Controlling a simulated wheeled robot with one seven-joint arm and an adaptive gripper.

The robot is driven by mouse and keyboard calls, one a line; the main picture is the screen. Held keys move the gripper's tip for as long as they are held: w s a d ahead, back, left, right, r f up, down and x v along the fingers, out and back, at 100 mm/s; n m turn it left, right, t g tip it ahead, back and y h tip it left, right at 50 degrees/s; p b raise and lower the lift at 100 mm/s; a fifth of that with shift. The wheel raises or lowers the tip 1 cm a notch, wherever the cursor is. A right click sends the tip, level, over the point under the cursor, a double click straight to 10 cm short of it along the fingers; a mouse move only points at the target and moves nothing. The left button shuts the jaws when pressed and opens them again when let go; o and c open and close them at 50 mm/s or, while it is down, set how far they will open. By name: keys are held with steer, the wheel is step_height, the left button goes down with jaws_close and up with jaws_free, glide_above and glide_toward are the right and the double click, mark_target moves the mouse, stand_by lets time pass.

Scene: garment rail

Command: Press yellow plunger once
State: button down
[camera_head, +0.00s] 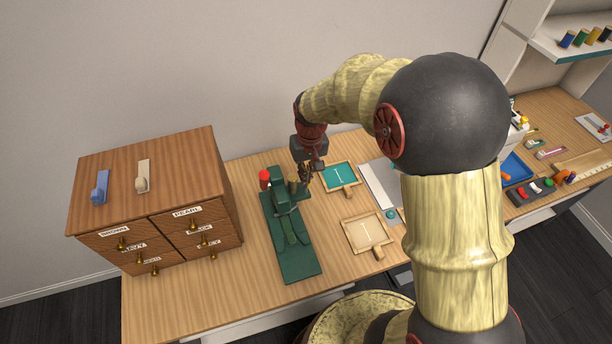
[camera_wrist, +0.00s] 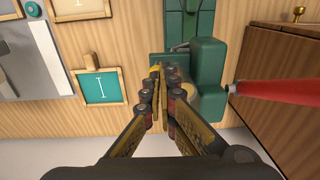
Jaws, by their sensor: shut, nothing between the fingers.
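The green press (camera_head: 291,228) stands on the wooden table, with a red-knobbed lever (camera_head: 265,177) on its left side. In the wrist view, the green press body (camera_wrist: 207,65) lies just past my fingers and the red lever (camera_wrist: 275,91) sticks out to the right. A small yellow part (camera_wrist: 155,70), which looks like the plunger, shows beside my fingertips and is mostly hidden by them. My gripper (camera_head: 307,179) is shut and empty, pointing down close to the press head. It also shows in the wrist view (camera_wrist: 164,76). I cannot tell whether it touches the plunger.
A wooden drawer cabinet (camera_head: 155,200) stands to the left of the press. A teal framed tray (camera_head: 339,177) and a pale framed tray (camera_head: 367,236) lie to the right. Bare table (camera_head: 335,265) shows in front of the press.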

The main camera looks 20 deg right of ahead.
step_height(320, 180, down, 2)
steer(key=shift+f, duration=0.1)
steer(key=shift+r+p, duration=0.35)
steer(key=shift+r, duration=0.2)
step_height(320, 180, up, 13)
steer(key=p, duration=0.4)
steer(key=shift+s+d, duration=0.3)
steer(key=shift+d, duration=0.05)
stand_by(0.3)
